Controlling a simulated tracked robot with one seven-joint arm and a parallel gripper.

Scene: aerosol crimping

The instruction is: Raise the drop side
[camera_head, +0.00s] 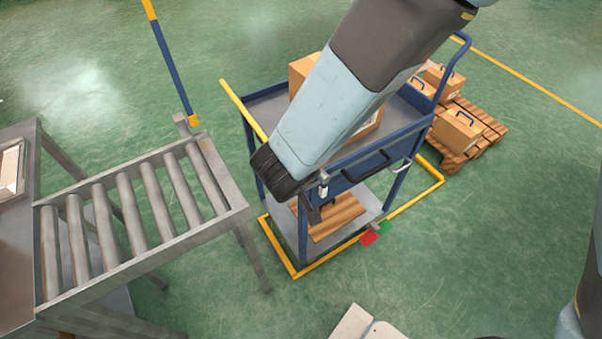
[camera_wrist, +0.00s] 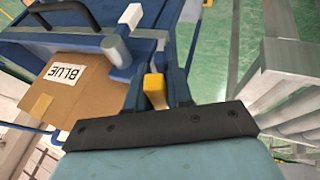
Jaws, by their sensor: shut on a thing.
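A blue trolley (camera_head: 388,185) stands on the floor with a cardboard box (camera_head: 305,68) on its upper deck. A blue side panel (camera_head: 345,181) with a black handle (camera_head: 366,166) is on its near long side, apparently below deck level. In the wrist view the panel's handle (camera_wrist: 66,13) shows at upper left. The box (camera_wrist: 68,88), labelled BLUE, lies below it. My gripper (camera_wrist: 155,82) is shut on a yellow piece (camera_wrist: 154,90) between its fingers. In the head view my arm hides the fingertips. A small white part (camera_head: 323,190) is at the trolley's near corner.
A roller conveyor (camera_head: 140,215) stands close on the left. A blue and yellow post (camera_head: 172,65) rises behind it. Yellow tape (camera_head: 435,190) surrounds the trolley. A pallet (camera_head: 490,128) with boxes is at right. Open green floor lies at lower right.

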